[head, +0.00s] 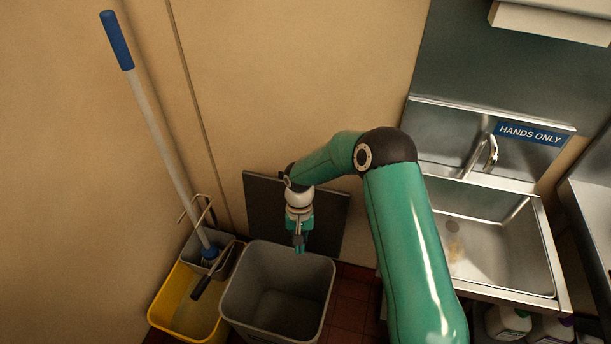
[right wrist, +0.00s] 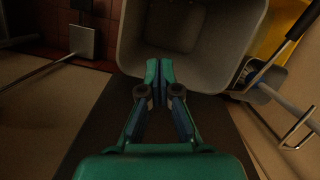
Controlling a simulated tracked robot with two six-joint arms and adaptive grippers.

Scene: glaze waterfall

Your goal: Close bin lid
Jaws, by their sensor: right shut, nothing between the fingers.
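The grey bin (head: 277,292) stands open on the floor, and its inside shows empty. Its dark lid (head: 264,207) stands upright behind it against the wall. My right gripper (head: 299,248) is in front of the lid, above the bin's back rim, pointing down. It is shut and holds nothing. In the right wrist view the closed fingertips (right wrist: 159,70) show over the near edge of the bin (right wrist: 195,75), with the dark lid (right wrist: 95,150) beneath the gripper. I cannot tell whether the fingers touch the lid or rim. My left gripper is not in view.
A yellow mop bucket (head: 178,300) with a blue-handled mop (head: 150,115) stands left of the bin. A steel sink (head: 495,245) is on the right, with bottles (head: 508,322) below it. Red tiled floor (head: 350,300) shows between bin and sink.

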